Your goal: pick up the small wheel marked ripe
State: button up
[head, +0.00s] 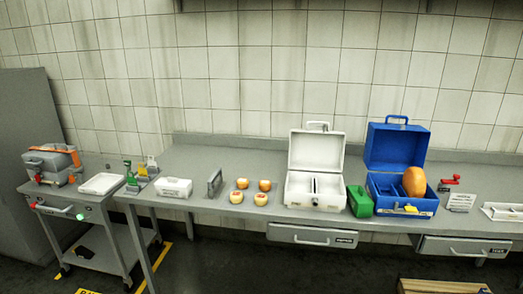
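Several small orange-yellow wheels stand close together on the long grey table, left of the white case. They are a back left wheel (242,183), a back right wheel (265,185), a front left wheel (236,197) and a front right wheel (261,199). Their tops carry small pale and reddish patches, too small to read, so I cannot tell which is marked ripe. A larger orange rounded thing (414,181) sits in the open blue case (400,136). My gripper is not in view.
The open white case (316,150) and a green container (360,201) stand right of the wheels. A grey upright bracket (215,183) and a white box (175,188) stand left. A cart (75,205) is far left. Drawers (312,236) hang below the table.

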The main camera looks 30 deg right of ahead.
aim_at(414, 181)
jog(key=u, duration=1.4)
jog(key=k, duration=0.15)
jog(key=z, duration=3.2)
jog(key=i, duration=0.6)
jog(key=z, duration=0.15)
jog(key=k, duration=0.6)
jog(key=z, duration=0.05)
